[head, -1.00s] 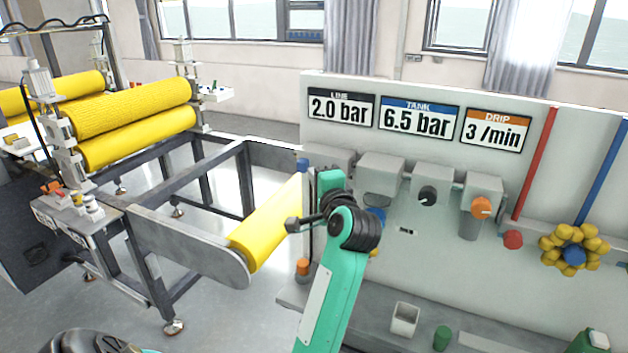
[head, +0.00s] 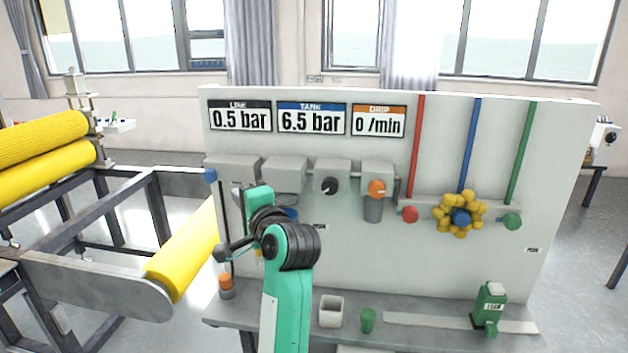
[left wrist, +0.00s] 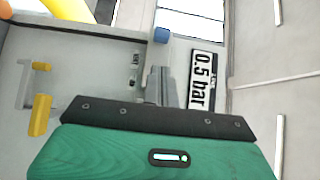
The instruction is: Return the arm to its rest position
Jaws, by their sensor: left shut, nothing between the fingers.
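My left arm (head: 288,300), green with black joints, rises from the bottom in the head view, in front of the panel's left part. My left gripper (head: 240,196) is at its upper end, partly hidden by my wrist, near the panel's left grey units. It is shut and empty. In the left wrist view the closed grey fingers (left wrist: 163,86) stick out past the green and black housing, with the panel behind them. My right gripper is in neither view.
The panel (head: 440,270) shows 0.5 bar, 6.5 bar and 0 /min. A black knob (head: 329,186), orange knob (head: 377,188) and yellow-blue handwheel (head: 460,217) sit on it. A white cup (head: 331,310) and green bottle (head: 489,305) stand on the shelf. The roller machine (head: 100,285) is at left.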

